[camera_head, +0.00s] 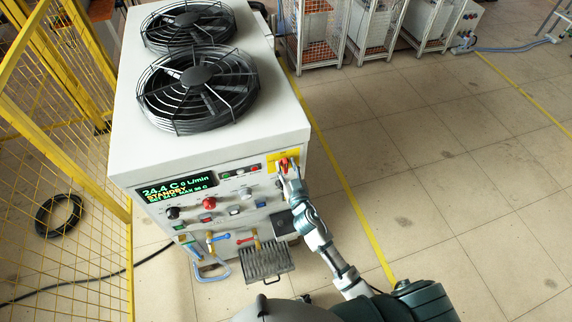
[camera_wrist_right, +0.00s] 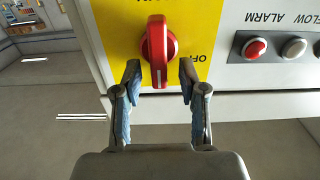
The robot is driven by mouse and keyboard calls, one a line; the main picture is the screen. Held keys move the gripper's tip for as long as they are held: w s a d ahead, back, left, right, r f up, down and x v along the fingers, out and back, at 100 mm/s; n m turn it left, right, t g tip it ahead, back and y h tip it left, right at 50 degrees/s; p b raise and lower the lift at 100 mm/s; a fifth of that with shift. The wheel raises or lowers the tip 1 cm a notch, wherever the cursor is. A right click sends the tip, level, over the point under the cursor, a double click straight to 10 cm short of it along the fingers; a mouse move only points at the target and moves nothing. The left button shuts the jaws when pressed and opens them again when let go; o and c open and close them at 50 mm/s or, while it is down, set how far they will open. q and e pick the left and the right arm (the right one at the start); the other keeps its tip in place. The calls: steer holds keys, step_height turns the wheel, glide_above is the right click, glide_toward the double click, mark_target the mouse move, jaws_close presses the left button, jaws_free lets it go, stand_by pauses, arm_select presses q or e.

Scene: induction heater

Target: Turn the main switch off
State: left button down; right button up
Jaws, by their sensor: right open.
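The main switch (camera_wrist_right: 156,48) is a red rotary knob on a yellow plate (camera_wrist_right: 109,18) at the upper right of the heater's front panel. In the right wrist view its handle stands vertical, with a white mark at its lower end and part of the word OFF beside it. In the head view the yellow plate (camera_head: 272,166) shows, with the knob partly covered by my gripper. My right gripper (camera_wrist_right: 159,75) is open, one finger on each side of the knob's lower end; I cannot tell whether they touch it. The right gripper also shows in the head view (camera_head: 287,167). My left gripper is not in view.
The white heater cabinet (camera_head: 120,150) carries two black fans on top. Its front has a display (camera_head: 177,190), a red knob (camera_head: 209,203), hoses and a grated tray (camera_head: 265,262). Alarm lamps (camera_wrist_right: 254,47) sit beside the plate. A yellow mesh fence (camera_head: 60,120) stands left.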

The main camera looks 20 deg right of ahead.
steer(key=shift+w+d, duration=0.15)
steer(key=shift+w, duration=0.05)
jaws_close()
steer(key=shift+s+a, duration=0.1)
steer(key=shift+a, duration=0.1)
